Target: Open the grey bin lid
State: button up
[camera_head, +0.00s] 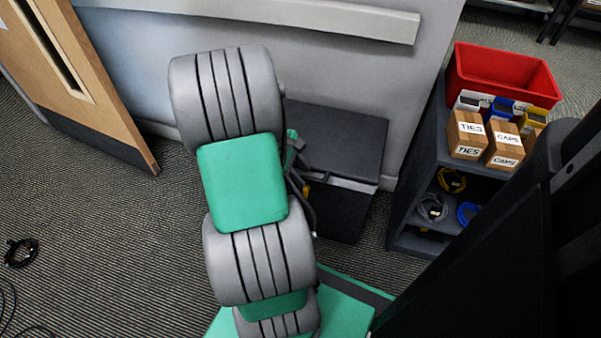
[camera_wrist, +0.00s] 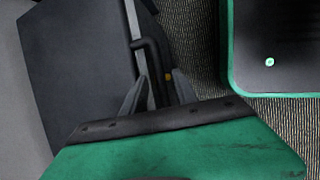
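The grey bin (camera_head: 345,210) stands against the wall, with its dark lid (camera_head: 340,135) lying flat and closed on top. The lid fills the left of the wrist view (camera_wrist: 75,70), with a black bar-like handle (camera_wrist: 153,65) along its front edge. My gripper (camera_head: 303,172) is at the bin's front edge, partly hidden behind my arm. In the wrist view my gripper's fingers (camera_wrist: 160,82) stand apart, one on each side of the handle. A gap shows beside the handle; contact is unclear. A small yellow spot shows near the right finger.
A dark shelf unit (camera_head: 421,165) stands right of the bin, holding coiled cables, boxes marked TIES and CAPS, and a red crate (camera_head: 506,72). A wooden door (camera_head: 75,70) is at the left. Black cables (camera_head: 20,252) lie on otherwise open carpet. A wall rail runs above the bin.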

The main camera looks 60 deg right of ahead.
grip_shut()
dwell(1.2)
